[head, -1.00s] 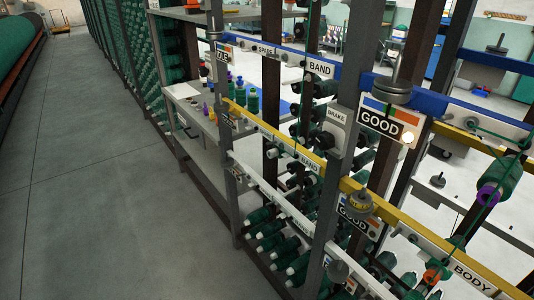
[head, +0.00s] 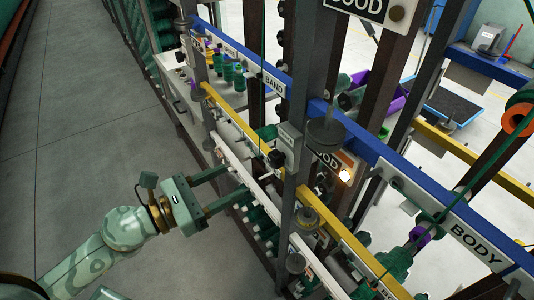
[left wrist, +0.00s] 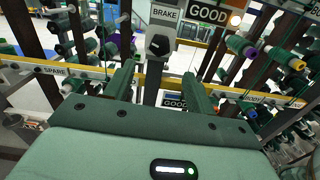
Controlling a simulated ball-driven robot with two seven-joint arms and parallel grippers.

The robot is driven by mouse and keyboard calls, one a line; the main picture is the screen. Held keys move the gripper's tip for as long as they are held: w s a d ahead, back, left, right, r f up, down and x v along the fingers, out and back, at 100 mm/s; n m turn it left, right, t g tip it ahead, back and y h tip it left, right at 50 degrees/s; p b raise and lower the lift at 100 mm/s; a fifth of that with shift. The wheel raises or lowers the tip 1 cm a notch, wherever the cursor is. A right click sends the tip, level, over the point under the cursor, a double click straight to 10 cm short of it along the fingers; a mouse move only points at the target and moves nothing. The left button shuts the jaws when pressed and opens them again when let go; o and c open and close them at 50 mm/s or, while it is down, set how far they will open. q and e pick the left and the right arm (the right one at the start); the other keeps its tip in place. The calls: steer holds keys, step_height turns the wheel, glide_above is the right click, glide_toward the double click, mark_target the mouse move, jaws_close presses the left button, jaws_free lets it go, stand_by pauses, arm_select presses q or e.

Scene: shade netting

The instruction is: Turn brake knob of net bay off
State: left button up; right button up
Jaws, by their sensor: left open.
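The brake box is a grey plate with a BRAKE label on an upright post, and its black brake knob (head: 275,158) sticks out in the head view. In the left wrist view the knob (left wrist: 159,44) is a dark round shape under the BRAKE label (left wrist: 165,14), above the gap between my fingers. I cannot tell its setting. My left gripper (head: 236,180) is open and empty, left of and below the knob in the head view, apart from it. In the left wrist view my left gripper (left wrist: 160,69) shows two green fingers on either side of the post. My right gripper is not in view.
A yellow rail (head: 226,104) and a blue rail (head: 245,60) cross the posts beside the brake box. A lit GOOD sign (head: 335,160), a weight (head: 325,133) and several green spools (head: 262,222) are close by. The grey floor (head: 95,130) at left is open.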

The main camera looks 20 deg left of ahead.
mark_target(271, 162)
arm_select(q)
steer(key=p+x, duration=0.3)
steer(key=x, duration=0.7)
steer(key=shift+w+d+r+p, duration=0.1)
steer(key=shift+w+d+p, duration=0.15)
steer(key=shift+w+p, duration=0.1)
steer(key=shift+w+d, duration=0.2)
steer(key=shift+d, duration=0.05)
steer(key=c, duration=1)
